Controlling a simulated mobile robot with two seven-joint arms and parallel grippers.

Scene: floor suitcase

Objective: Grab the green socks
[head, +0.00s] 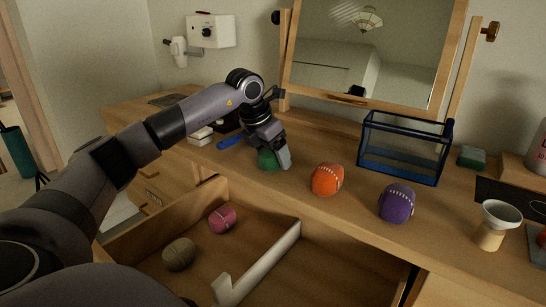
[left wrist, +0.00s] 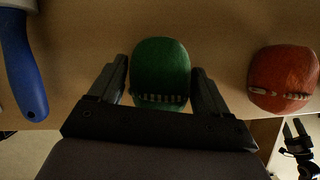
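The green socks (head: 267,160), rolled into a ball, sit on the wooden dresser top near its front edge. My left gripper (head: 275,158) is down over them and partly hides them in the head view. In the left wrist view the green sock ball (left wrist: 160,70) lies between the two fingers, one on each side. A narrow gap shows between the ball and each finger, so the gripper looks open around it. A small dark forked shape at the lower right of the left wrist view may be my right gripper (left wrist: 298,140); its opening is unclear.
Orange (head: 327,180) and purple (head: 397,204) sock balls stand to the right on the dresser. A blue-handled object (head: 231,142) lies to the left. A blue-framed glass box (head: 404,150) and mirror (head: 370,50) stand behind. The open drawer below holds pink (head: 222,218) and olive (head: 179,254) balls.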

